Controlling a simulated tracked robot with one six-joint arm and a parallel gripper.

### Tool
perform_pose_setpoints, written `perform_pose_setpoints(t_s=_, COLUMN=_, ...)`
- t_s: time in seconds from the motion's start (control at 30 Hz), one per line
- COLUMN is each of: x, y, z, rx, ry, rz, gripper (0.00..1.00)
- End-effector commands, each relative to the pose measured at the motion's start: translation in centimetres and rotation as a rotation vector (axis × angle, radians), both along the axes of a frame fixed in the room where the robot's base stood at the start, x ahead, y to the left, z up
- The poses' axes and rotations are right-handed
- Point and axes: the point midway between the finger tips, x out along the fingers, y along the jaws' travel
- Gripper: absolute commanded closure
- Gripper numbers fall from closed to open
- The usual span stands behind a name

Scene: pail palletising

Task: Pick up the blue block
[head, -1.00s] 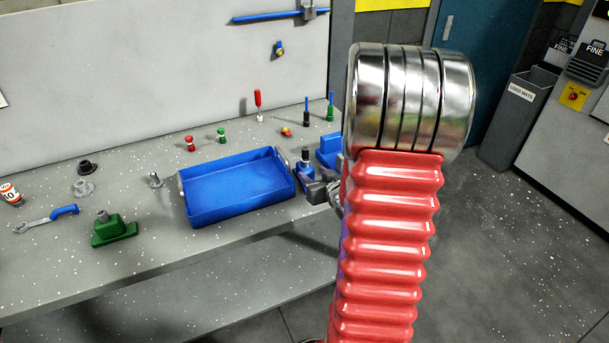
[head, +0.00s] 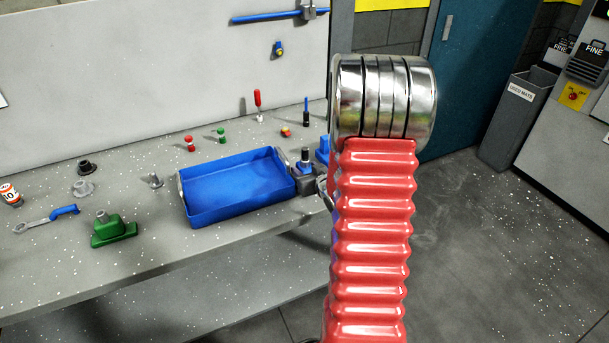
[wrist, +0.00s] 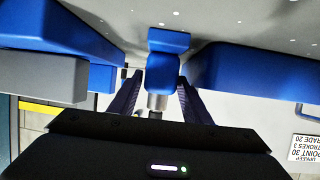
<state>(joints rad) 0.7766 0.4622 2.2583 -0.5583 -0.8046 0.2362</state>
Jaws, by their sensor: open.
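In the wrist view, a blue block (wrist: 163,68) with a pale grey peg sits in the middle of the picture. My gripper (wrist: 160,78) is open, and its two dark fingers point at the block with their tips on either side of its lower part. I cannot tell whether either finger touches it. In the head view, a blue piece with a dark top (head: 305,158) stands just right of the blue tray and looks like the same block. My red arm hides most of my gripper there.
The blue tray (head: 188,200) lies close by; its wall also fills the right of the wrist view (wrist: 250,75). Another blue body (wrist: 55,25) with a grey part is on the left there. A green block (head: 114,232) and a wrench (head: 45,220) lie on the grey bench (head: 60,285).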

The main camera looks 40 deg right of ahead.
Motion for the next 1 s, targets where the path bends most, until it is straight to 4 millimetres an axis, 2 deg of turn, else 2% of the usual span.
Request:
perform_pose_setpoints(t_s=0.17, x=1.09, y=-0.40, z=-0.48, rx=0.001, ry=0.000, rz=0.000, gripper=0.56)
perform_pose_setpoints(t_s=0.7, x=1.12, y=-0.41, z=-0.50, rx=0.000, ry=0.000, rz=0.000, gripper=0.56)
perform_pose_setpoints(t_s=1.0, x=1.12, y=-0.40, z=-0.50, rx=0.000, ry=0.000, rz=0.000, gripper=0.77)
